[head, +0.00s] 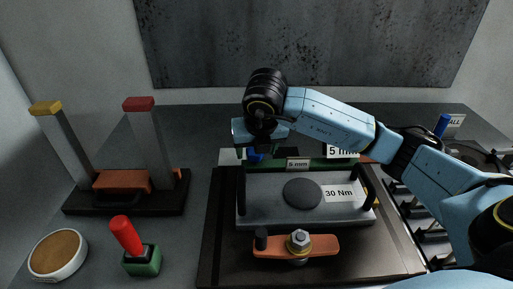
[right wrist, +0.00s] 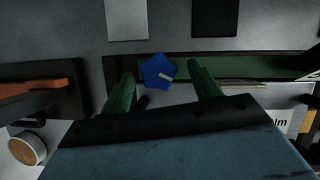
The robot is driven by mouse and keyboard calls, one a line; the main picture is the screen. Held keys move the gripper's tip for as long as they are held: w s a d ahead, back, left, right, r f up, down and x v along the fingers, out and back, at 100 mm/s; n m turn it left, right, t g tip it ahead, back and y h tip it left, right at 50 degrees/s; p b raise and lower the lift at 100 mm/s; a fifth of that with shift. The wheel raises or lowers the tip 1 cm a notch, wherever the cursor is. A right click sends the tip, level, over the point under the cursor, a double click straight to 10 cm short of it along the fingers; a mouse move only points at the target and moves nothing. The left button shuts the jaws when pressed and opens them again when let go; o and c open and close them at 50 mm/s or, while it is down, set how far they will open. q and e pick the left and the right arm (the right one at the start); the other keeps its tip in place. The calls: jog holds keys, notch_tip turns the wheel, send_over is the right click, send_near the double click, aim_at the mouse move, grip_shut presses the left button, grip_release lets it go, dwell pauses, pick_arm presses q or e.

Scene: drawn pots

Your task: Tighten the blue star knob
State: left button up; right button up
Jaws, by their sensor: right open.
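The blue star knob (right wrist: 157,72) shows in the right wrist view on a green strip (right wrist: 250,66), with a short white mark on its face. In the head view only a bit of the blue knob (head: 254,157) shows below my right gripper (head: 248,148); the rest is hidden. In the right wrist view the two green fingers of my right gripper (right wrist: 162,76) are apart, one on each side of the knob, with gaps visible between. I cannot tell whether the fingers are down at the knob's height. My left gripper is not in view.
A grey plate (head: 268,210) labelled 30 Nm has black handles. In front is an orange bar (head: 268,246) with a hex nut. My right arm crosses the right side.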

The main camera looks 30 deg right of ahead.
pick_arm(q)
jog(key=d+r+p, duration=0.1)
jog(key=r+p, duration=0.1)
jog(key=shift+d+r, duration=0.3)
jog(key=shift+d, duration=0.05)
pick_arm(e)
jog(key=v, duration=1.3)
jog(key=shift+r, duration=0.15)
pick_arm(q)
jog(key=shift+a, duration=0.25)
pick_arm(e)
jog(key=shift+s, duration=0.15)
